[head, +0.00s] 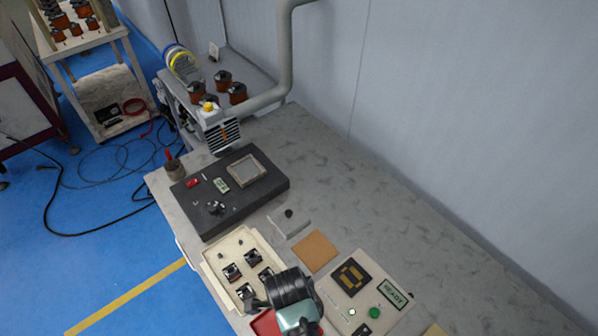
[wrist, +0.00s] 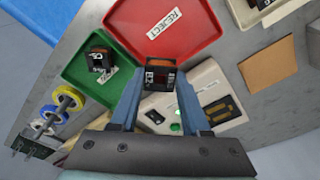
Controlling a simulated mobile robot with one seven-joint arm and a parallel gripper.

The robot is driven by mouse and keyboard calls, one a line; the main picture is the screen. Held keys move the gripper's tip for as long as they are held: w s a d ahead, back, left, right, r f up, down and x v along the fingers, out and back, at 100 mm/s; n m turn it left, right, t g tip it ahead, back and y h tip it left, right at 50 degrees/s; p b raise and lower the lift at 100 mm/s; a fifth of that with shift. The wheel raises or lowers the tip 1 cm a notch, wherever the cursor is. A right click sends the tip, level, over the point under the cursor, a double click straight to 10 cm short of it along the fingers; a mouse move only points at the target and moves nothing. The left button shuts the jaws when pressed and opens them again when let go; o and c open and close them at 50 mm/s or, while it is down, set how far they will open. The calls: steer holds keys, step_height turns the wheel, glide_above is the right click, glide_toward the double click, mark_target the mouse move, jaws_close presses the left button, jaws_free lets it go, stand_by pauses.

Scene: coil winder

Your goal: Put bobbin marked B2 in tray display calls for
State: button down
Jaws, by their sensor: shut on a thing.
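My gripper (wrist: 160,82) is shut on a dark bobbin (wrist: 161,66) with an orange-brown winding, held upright between the fingers. A green tray (wrist: 85,42) lies left of the red one and holds another dark bobbin (wrist: 100,57) and a white label I cannot read. My arm hides most of the red tray (head: 265,322) in the head view.
A cream tray (head: 213,262) with several bobbins stands beside the red tray. A brown mat (head: 315,250), a dark box (head: 237,187) and the panel (head: 385,322) share the bench. Spools (wrist: 70,100) stand left in the wrist view. The right bench side is clear.

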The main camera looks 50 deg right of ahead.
steer(key=shift+f, duration=2.75)
steer(key=shift+f, duration=0.1)
steer(key=shift+f, duration=0.15)
steer(key=c, duration=0.7)
jaws_free()
steer(key=shift+o, duration=0.2)
steer(key=r, duration=0.4)
steer(key=w+r, duration=0.1)
steer(key=r, duration=0.7)
steer(key=shift+w+a+r, duration=0.15)
steer(key=shift+a+r, duration=0.1)
steer(key=shift+a, duration=0.15)
